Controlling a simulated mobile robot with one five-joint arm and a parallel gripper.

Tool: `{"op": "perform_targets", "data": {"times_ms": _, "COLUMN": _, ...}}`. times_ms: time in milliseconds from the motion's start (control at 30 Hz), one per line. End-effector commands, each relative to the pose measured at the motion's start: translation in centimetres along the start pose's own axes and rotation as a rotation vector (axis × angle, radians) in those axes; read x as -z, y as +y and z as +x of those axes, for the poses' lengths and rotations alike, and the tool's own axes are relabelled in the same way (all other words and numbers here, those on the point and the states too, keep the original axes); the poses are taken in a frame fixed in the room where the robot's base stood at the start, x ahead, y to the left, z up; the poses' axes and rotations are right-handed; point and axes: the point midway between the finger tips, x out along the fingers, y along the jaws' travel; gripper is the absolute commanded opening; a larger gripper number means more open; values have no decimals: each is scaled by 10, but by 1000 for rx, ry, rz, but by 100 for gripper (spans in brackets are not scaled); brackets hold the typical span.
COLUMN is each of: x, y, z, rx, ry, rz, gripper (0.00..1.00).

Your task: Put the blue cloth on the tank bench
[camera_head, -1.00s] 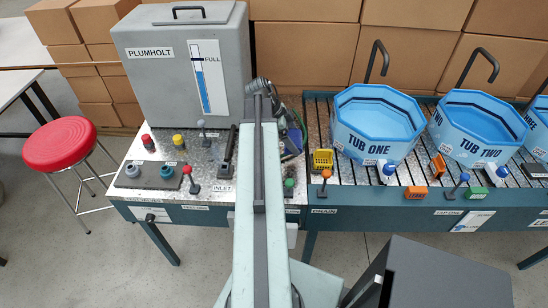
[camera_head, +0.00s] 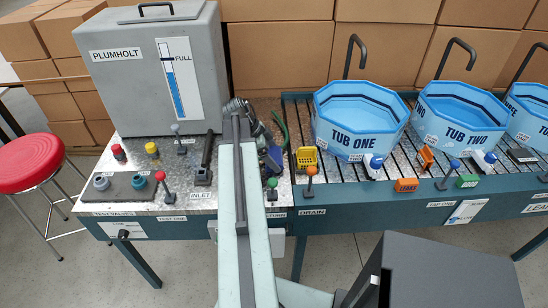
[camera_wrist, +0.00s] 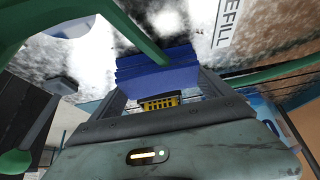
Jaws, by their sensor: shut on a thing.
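The blue cloth (camera_wrist: 158,72) is a folded stack of layers between my jaws in the wrist view. In the head view a bit of it (camera_head: 273,158) shows just right of my arm, low over the bench's right part. My gripper (camera_wrist: 160,88) is shut on it; in the head view the arm hides most of the gripper. The tank bench (camera_head: 132,160) has a speckled metal top and carries the grey PLUMHOLT tank (camera_head: 125,75). I cannot tell whether the cloth touches the bench top.
A green hose (camera_wrist: 135,30) passes close to the cloth. A yellow basket (camera_head: 306,157) and levers stand to the right, near tub one (camera_head: 360,118) on the slatted bench. Valves and caps crowd the bench's left front. A red stool (camera_head: 28,165) stands at left.

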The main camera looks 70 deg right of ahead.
Motion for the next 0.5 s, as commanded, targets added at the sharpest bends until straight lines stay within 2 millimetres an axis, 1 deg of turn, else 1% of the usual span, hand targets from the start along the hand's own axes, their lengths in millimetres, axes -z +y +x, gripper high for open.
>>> {"op": "perform_targets", "data": {"times_ms": 33, "x": -2, "y": 0, "z": 3, "rx": 0, "ry": 0, "rz": 0, "gripper": 58}}
{"op": "perform_targets", "data": {"times_ms": 67, "x": -1, "y": 0, "z": 2, "rx": 0, "ry": 0, "rz": 0, "gripper": 96}}
{"op": "perform_targets", "data": {"times_ms": 100, "x": -1, "y": 0, "z": 2, "rx": 0, "ry": 0, "rz": 0, "gripper": 100}}
{"op": "perform_targets", "data": {"times_ms": 367, "x": 0, "y": 0, "z": 0, "rx": 0, "ry": 0, "rz": 1, "gripper": 100}}
{"op": "perform_targets", "data": {"times_ms": 433, "x": 2, "y": 0, "z": -3, "rx": 0, "ry": 0, "rz": 1, "gripper": 100}}
{"op": "perform_targets", "data": {"times_ms": 500, "x": 3, "y": 0, "z": -11, "rx": 0, "ry": 0, "rz": 0, "gripper": 100}}
